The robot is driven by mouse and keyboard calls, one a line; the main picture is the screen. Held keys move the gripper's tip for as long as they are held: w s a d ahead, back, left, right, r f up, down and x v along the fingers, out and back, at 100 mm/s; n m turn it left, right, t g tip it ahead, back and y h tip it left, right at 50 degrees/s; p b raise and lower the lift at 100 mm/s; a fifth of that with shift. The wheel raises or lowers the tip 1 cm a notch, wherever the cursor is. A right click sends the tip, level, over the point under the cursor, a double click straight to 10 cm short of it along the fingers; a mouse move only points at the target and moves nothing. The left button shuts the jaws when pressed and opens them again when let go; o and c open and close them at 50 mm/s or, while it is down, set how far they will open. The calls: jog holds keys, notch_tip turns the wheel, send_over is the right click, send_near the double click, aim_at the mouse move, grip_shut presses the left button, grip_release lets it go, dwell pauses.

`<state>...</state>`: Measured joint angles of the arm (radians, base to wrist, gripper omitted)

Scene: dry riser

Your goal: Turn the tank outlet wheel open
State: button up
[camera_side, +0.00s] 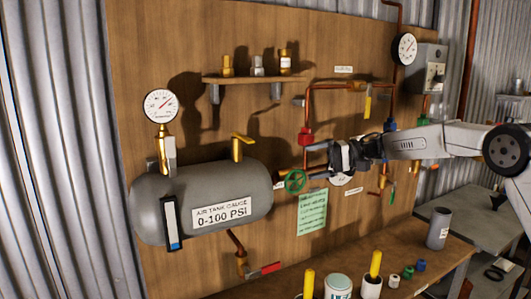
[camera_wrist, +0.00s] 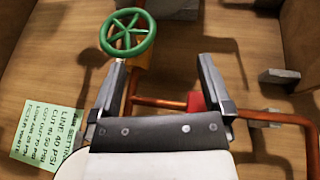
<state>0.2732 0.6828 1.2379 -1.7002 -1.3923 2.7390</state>
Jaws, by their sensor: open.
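The green tank outlet wheel (camera_side: 295,181) is on the pipe at the right end of the grey air tank (camera_side: 155,215). In the wrist view the spoked wheel (camera_wrist: 128,34) shows whole, past the tip of the left finger. My gripper (camera_side: 308,161) is open beside the wheel, its fingers pointing left toward the tank. In the wrist view my gripper (camera_wrist: 162,65) has nothing between its fingers, and the wheel lies ahead and to the left of the gap. I cannot tell whether a finger touches the wheel.
Copper pipes (camera_side: 307,107) with a red fitting (camera_side: 306,137) run close by on the wooden board. A green note (camera_side: 312,212) hangs below the wheel. A shelf (camera_side: 253,79) with fittings is above. A workbench (camera_side: 400,264) with jars and caps stands below.

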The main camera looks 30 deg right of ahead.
aim_at(306, 177)
jog(key=f, duration=0.3)
jog(key=shift+w+a+f, duration=0.15)
jog(key=shift+a+f, duration=0.15)
jog(key=shift+f, duration=0.05)
jog(key=x, duration=0.3)
jog(key=shift+a, duration=0.1)
jog(key=shift+w+a+f, duration=0.1)
jog(key=shift+w+a, duration=0.15)
jog(key=shift+a, duration=0.3)
jog(key=c, duration=0.9)
jog(key=shift+o, duration=0.2)
